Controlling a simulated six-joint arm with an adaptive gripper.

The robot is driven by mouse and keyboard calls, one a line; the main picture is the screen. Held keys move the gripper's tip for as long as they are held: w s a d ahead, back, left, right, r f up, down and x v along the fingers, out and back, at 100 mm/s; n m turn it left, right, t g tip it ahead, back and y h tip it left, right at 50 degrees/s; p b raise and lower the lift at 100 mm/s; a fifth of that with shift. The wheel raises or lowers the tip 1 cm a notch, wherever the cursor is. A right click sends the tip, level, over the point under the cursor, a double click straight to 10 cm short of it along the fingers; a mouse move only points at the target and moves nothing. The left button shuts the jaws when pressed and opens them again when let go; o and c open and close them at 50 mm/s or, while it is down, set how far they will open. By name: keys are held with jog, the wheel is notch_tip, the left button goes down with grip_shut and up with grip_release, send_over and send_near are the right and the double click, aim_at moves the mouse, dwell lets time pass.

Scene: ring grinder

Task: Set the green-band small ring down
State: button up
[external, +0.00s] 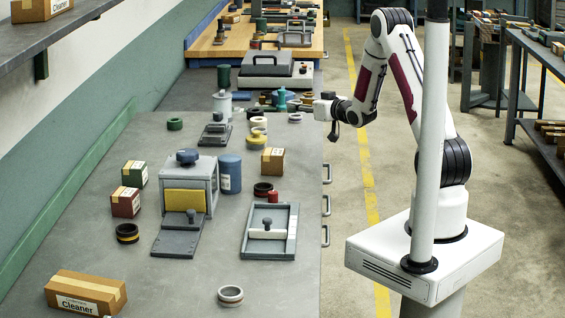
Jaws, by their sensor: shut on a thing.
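My gripper (334,133) hangs small and dark below the wrist, just past the right edge of the grey bench at its far half. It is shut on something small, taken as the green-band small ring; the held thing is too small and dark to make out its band. A green ring (174,124) lies on the bench at the far left, well apart from my gripper.
A grey press with a yellow panel (184,200) stands mid-bench, with a blue canister (230,174) beside it. A grey tray fixture (270,247) lies to its right. Cartons (86,291) stand at the left and front. The bench's front middle is largely clear.

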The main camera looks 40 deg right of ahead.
jog(key=shift+w+a, duration=0.1)
jog(key=shift+a, duration=0.1)
dwell(0.3)
jog(key=shift+f, duration=0.1)
send_over(298, 140)
jog(key=shift+d+f, duration=0.1)
jog(key=shift+f, duration=2.3)
jog(key=shift+f, duration=2.3)
jog(key=shift+f, duration=0.15)
jog(key=o, duration=1.1)
jog(key=shift+o, duration=0.2)
